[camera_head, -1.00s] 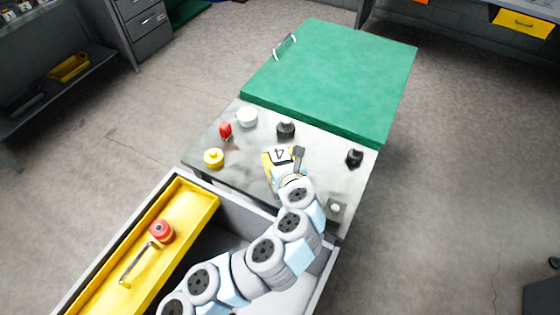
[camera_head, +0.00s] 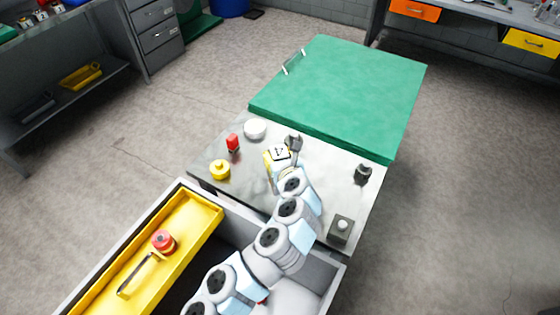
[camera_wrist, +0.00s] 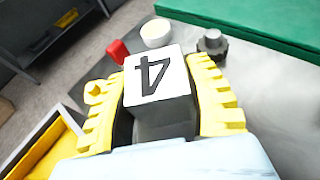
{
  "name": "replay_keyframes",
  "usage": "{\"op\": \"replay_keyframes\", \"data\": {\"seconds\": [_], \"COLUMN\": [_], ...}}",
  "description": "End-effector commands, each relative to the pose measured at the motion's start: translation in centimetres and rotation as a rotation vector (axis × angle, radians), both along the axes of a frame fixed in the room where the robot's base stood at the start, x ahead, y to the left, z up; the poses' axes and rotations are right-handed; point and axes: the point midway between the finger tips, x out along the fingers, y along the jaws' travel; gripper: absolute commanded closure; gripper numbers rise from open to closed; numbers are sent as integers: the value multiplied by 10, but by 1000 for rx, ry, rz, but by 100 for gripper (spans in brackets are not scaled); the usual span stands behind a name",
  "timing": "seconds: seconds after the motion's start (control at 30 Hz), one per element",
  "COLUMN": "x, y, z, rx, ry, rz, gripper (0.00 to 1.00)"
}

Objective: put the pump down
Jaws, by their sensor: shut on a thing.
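The pump (camera_wrist: 160,85) is a dark grey block with a white top face bearing a black "4". My gripper (camera_head: 279,158) has yellow ribbed fingers, and they are shut on the pump's two sides. In the head view the pump's white top (camera_head: 279,152) shows between the fingers, over the far middle part of the grey table (camera_head: 325,180). The pump's underside is hidden, so I cannot tell whether it touches the table.
A black knobbed part (camera_wrist: 212,43) stands just beyond the pump. A white round part (camera_head: 255,129), a red part (camera_head: 233,143) and a yellow part (camera_head: 220,170) stand to the left. Another black part (camera_head: 362,174) and a grey box (camera_head: 341,229) are at right. A green board (camera_head: 340,95) lies behind.

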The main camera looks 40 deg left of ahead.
Motion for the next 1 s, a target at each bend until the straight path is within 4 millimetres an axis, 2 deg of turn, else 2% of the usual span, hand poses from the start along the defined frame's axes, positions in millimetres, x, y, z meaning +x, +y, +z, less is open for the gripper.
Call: {"op": "replay_keyframes", "data": {"seconds": [0.53, 1.0], "x": [28, 36], "y": [35, 45], "z": [-46, -60], "rx": [1, 3], "ry": [-1, -2], "rz": [1, 0], "gripper": [88, 88]}}
